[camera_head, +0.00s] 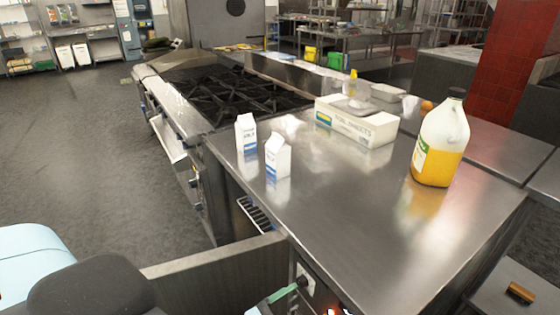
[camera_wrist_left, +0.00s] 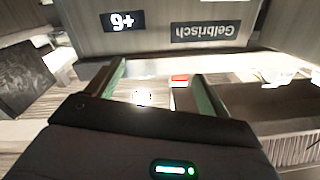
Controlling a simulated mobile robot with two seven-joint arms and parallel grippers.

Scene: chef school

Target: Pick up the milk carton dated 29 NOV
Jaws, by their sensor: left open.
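Two white milk cartons with blue print stand upright on the steel counter (camera_head: 330,220). One carton (camera_head: 246,134) is near the counter's left edge beside the stove. The other carton (camera_head: 278,158) stands slightly closer to me and to the right. The dates on them are too small to read. My left gripper (camera_wrist_left: 158,70) is open and empty in the left wrist view, facing a steel front with dark labels, one reading "Gelbrisch" upside down. A green finger shows at the bottom of the head view, below the counter top and apart from the cartons. My right gripper is not seen.
A yellow-filled jug (camera_head: 441,145) stands at the counter's right. A white box (camera_head: 356,121) lies behind the cartons. The black stove (camera_head: 225,95) adjoins the counter. An open drawer or door panel (camera_head: 215,268) juts out left below the counter. The counter's front middle is clear.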

